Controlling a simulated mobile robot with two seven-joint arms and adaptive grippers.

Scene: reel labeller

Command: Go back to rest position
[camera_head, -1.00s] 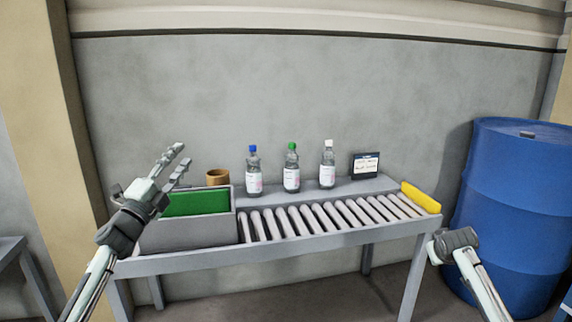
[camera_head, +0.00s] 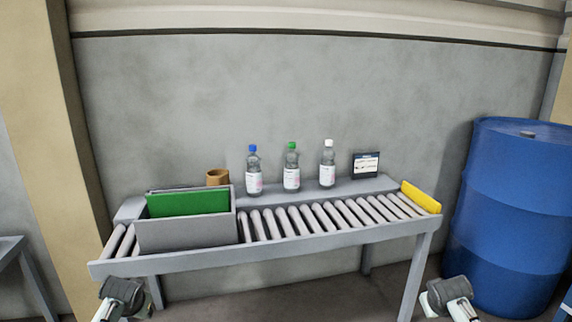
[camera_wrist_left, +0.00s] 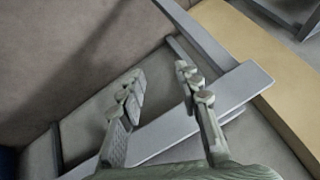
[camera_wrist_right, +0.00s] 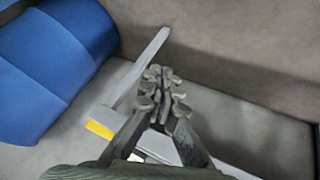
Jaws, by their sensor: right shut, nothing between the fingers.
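My left arm's wrist shows at the lower left of the head view, in front of the conveyor table, with its fingers out of sight there. In the left wrist view my left gripper (camera_wrist_left: 160,85) is open, its fingers wide apart and empty. My right arm's wrist shows at the lower right of the head view, near the table's right leg. In the right wrist view my right gripper (camera_wrist_right: 160,75) is shut with nothing between its fingertips. Both grippers are clear of the bottles and the bin.
The roller conveyor table (camera_head: 270,255) carries a grey bin (camera_head: 185,236) with a green panel (camera_head: 188,202). Behind the rollers stand blue-capped (camera_head: 254,178), green-capped (camera_head: 291,178) and white-capped (camera_head: 327,175) bottles, a brown roll (camera_head: 217,177) and a small sign (camera_head: 366,165). A blue drum (camera_head: 515,210) stands at right.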

